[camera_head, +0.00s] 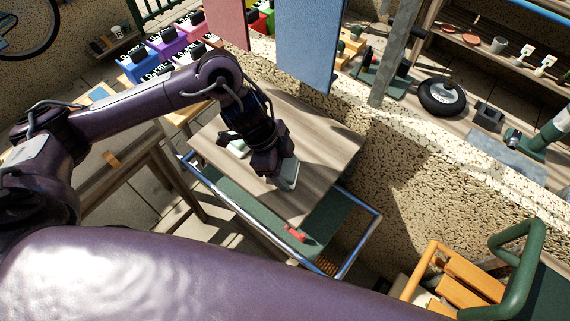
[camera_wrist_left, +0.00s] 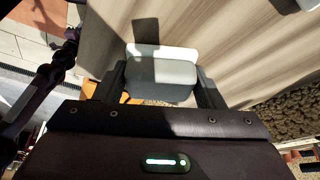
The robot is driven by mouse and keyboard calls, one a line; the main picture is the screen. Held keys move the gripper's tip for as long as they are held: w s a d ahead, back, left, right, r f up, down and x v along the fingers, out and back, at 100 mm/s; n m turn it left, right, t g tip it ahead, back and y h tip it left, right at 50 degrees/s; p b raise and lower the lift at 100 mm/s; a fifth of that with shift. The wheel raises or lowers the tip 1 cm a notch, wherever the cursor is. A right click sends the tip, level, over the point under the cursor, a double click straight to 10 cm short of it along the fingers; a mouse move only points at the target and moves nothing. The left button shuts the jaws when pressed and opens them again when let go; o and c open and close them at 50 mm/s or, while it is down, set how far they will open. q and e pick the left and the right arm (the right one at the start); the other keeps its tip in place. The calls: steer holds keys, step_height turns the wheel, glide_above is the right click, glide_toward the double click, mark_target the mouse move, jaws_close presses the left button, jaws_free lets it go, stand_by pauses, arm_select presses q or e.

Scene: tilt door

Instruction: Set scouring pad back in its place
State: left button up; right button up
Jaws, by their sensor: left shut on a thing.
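My left gripper (camera_head: 278,172) reaches down over a tilted wooden board (camera_head: 325,128). It is shut on a pale grey-white pad, which I take to be the scouring pad (camera_head: 291,173). In the left wrist view the pad (camera_wrist_left: 160,76) sits between the two fingers of the left gripper (camera_wrist_left: 162,85), with the board's wood grain behind it. I cannot tell whether the pad touches the board. Another pale piece (camera_head: 238,149) shows on the board, partly hidden by my gripper. My right gripper is not in view.
The board lies over a green cart (camera_head: 240,197) with metal rails (camera_head: 358,243); a small red item (camera_head: 295,233) is at its lower end. A speckled wall (camera_head: 400,165) runs along the right. Blue (camera_head: 308,45) and reddish (camera_head: 228,20) panels hang behind. Colourful boxes (camera_head: 168,42) stand at back left.

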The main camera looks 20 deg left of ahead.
arm_select(q)
steer(key=shift+f, duration=0.35)
steer(key=o, duration=1.1)
steer(key=shift+c, duration=0.2)
steer(key=v, duration=0.7)
steer(key=shift+r+b, duration=0.3)
steer(key=shift+r, duration=0.1)
steer(key=shift+a, duration=0.15)
